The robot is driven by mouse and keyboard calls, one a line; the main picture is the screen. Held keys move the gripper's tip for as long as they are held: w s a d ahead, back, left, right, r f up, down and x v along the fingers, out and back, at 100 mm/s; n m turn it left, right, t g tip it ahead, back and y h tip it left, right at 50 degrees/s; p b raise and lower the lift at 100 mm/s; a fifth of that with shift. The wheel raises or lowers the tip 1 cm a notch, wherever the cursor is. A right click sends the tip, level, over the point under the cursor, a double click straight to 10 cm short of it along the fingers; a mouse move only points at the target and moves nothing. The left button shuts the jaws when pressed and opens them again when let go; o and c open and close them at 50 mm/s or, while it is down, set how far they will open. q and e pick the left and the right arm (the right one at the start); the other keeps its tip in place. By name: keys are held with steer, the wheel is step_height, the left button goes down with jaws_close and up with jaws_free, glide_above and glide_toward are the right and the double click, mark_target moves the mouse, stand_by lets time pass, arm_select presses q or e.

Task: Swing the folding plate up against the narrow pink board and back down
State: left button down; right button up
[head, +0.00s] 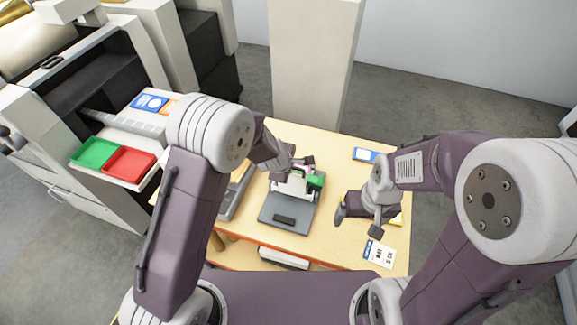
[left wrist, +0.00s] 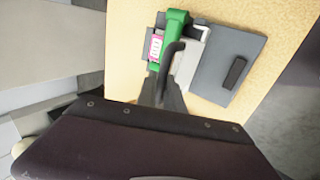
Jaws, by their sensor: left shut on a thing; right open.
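A device with a flat grey plate (head: 275,211) and a dark strip on it stands on the table; the plate also shows in the left wrist view (left wrist: 218,78). A pale plate (left wrist: 190,55) and a green part (left wrist: 174,35) sit at its far end. A narrow pink and white piece (left wrist: 155,46), perhaps the pink board, lies along the green part. My left gripper (left wrist: 165,92) is shut at a dark bent bar there; its fingers partly hide the grip. It shows over the device in the head view (head: 297,166). My right gripper (head: 358,214) is open and empty, right of the device.
The yellow table (head: 335,240) carries a blue card (head: 365,155) and a white label card (head: 379,253). Left of it, a shelf holds a green tray (head: 94,152) and a red tray (head: 129,161). A pale pillar (head: 312,60) stands behind.

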arm_select(q)
steer(key=shift+w+d, duration=0.1)
steer(key=shift+w, duration=0.25)
arm_select(e)
steer(key=shift+w+d, duration=0.1)
steer(key=shift+w, duration=0.2)
arm_select(q)
steer(key=c, duration=1.5)
jaws_free()
steer(key=shift+s, duration=0.15)
steer(key=p+v, duration=0.3)
steer(key=v, duration=0.6)
steer(key=shift+r, duration=0.15)
arm_select(e)
step_height(320, 180, up, 3)
steer(key=shift+r, duration=0.2)
